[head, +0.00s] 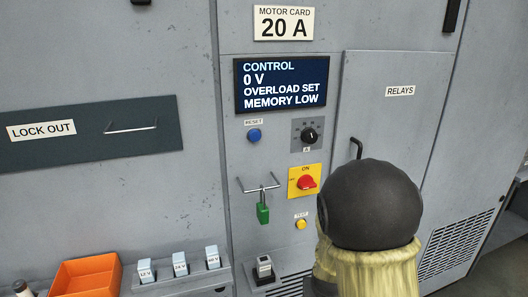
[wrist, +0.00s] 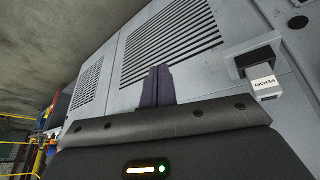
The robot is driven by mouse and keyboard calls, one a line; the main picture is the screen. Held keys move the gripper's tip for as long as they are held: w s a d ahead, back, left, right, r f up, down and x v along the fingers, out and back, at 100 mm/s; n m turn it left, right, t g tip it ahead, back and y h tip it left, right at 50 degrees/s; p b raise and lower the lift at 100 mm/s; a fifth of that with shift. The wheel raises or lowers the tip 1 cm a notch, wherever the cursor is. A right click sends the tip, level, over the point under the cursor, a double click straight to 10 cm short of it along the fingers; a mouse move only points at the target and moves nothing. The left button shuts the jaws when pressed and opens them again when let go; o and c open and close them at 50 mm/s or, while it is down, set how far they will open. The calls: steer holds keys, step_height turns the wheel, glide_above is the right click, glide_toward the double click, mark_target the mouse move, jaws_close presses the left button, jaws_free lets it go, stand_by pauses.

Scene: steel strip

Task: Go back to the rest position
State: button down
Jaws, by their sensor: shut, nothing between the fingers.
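My gripper (wrist: 158,86) shows in the wrist view with its two dark fingers together and nothing between them. It points at the grey cabinet front near a vent grille (wrist: 175,45). A white block labelled MEMORY (wrist: 264,87) sits in a dark holder to the right of the fingers, apart from them. In the head view my arm covers the lower right of the cabinet, and my fingers are hidden there. The display (head: 281,83) reads CONTROL 0 V, OVERLOAD SET, MEMORY LOW.
The red rotary switch (head: 306,182), blue reset button (head: 254,135) and green padlock (head: 263,213) are left of my arm. An orange bin (head: 87,275) and several labelled blocks (head: 180,264) stand on the ledge at lower left. The relays door (head: 399,130) has a dark handle close to my arm.

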steer(key=s+r+n+g+y+p, duration=0.1)
steer(key=s+r+g, duration=0.1)
steer(key=s+r, duration=0.6)
steer(key=s, duration=0.3)
steer(key=shift+s+a+r, duration=0.15)
steer(key=shift+s+a, duration=0.15)
steer(key=shift+s, duration=0.1)
steer(key=c, duration=2.2)
jaws_free()
